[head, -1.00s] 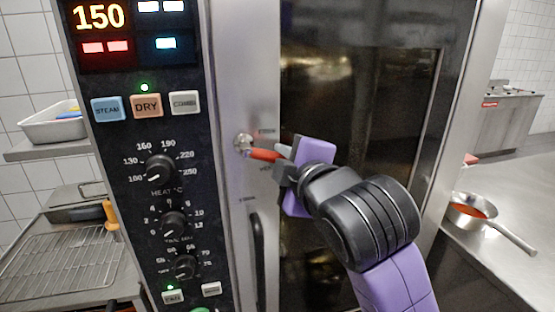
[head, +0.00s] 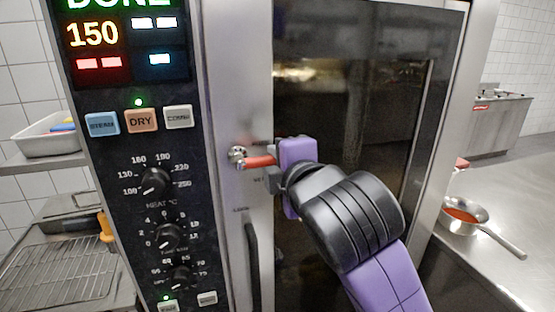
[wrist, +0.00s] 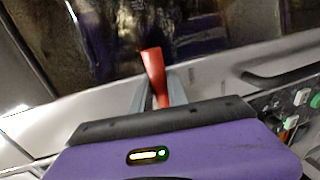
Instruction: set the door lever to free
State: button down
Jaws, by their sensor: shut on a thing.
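The red door lever (head: 260,161) sticks out to the right from its round metal pivot (head: 238,155) on the oven's steel door strip, close to level and tilted slightly down. My gripper (head: 275,158) is shut on the lever's outer part. In the wrist view the red lever (wrist: 153,72) stands between the two grey fingers of my gripper (wrist: 156,92). A partly covered label shows just below the lever, and a lock label (head: 241,210) sits lower on the strip. Any label above the lever is not readable now.
The oven's control panel (head: 125,205) stands left of the lever, its display reading 150 and DONE. A dark vertical door handle (head: 252,265) is below. The dark glass door (head: 350,110) lies behind my arm. A saucepan (head: 465,214) rests on the right counter.

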jog(key=c, duration=1.3)
grip_release()
jog(key=shift+r, duration=0.1)
